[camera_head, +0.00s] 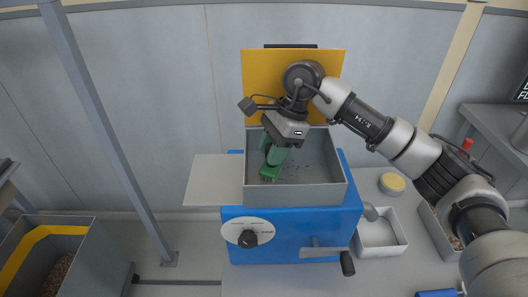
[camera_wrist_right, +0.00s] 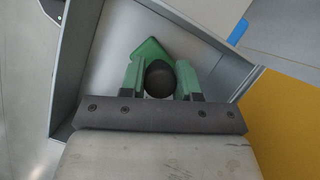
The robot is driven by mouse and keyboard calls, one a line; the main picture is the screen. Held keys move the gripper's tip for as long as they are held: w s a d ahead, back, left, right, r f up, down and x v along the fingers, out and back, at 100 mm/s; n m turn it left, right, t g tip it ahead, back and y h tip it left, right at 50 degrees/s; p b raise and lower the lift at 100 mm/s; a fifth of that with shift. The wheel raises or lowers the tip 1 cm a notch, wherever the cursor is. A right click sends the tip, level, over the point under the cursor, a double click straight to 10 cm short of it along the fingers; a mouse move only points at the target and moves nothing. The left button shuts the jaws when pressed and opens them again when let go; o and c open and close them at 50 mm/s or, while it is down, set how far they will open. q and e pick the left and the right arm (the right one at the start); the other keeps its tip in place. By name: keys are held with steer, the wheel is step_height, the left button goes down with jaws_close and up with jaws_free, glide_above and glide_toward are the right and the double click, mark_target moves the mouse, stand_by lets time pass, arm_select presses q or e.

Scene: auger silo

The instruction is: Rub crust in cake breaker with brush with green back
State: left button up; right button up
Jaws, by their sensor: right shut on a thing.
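The cake breaker (camera_head: 290,222) is a blue machine with an open grey metal hopper (camera_head: 318,195) on top. Small dark specks of crust (camera_head: 318,168) lie on the hopper floor. My right gripper (camera_head: 275,154) reaches down into the left part of the hopper, shut on the brush with green back (camera_head: 269,174). In the right wrist view, the gripper (camera_wrist_right: 160,82) has green fingers on both sides of a black round knob, and the brush's green back (camera_wrist_right: 150,48) shows beyond it. The bristles are mostly hidden. My left gripper is not in view.
A yellow panel (camera_head: 258,75) stands behind the hopper. A white tray with a scoop (camera_head: 385,250) and a round yellow-topped tub (camera_head: 392,182) stand to the right. A grey bin (camera_head: 75,255) is at left.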

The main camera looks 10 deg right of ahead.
steer(key=shift+s+d+b, duration=0.2)
steer(key=shift+d+b, duration=0.05)
steer(key=shift+d, duration=0.75)
steer(key=shift+s+d+b, duration=0.15)
steer(key=shift+d+b, duration=0.15)
steer(key=shift+d, duration=0.75)
steer(key=shift+s+d+b, duration=0.2)
steer(key=shift+d+b, duration=0.05)
steer(key=shift+d, duration=0.75)
steer(key=shift+s+d+b, duration=0.15)
steer(key=shift+d+b, duration=0.2)
steer(key=shift+d, duration=0.4)
steer(key=shift+s+d+f+b, duration=0.1)
steer(key=shift+s+d+b, duration=0.1)
steer(key=shift+d, duration=0.35)
steer(key=shift+s+d+b, duration=0.1)
steer(key=shift+d+b, duration=0.05)
steer(key=shift+d, duration=0.4)
steer(key=shift+w+d, duration=0.15)
steer(key=shift+w, duration=0.6)
steer(key=shift+w+a, duration=0.2)
steer(key=shift+a, duration=1)
steer(key=shift+w+a, duration=0.2)
steer(key=shift+a, duration=1)
steer(key=shift+w+a, duration=0.3)
steer(key=shift+a, duration=0.9)
steer(key=shift+w+a, duration=0.25)
steer(key=shift+a, duration=0.9)
steer(key=shift+w+a, duration=0.3)
steer(key=shift+a, duration=0.9)
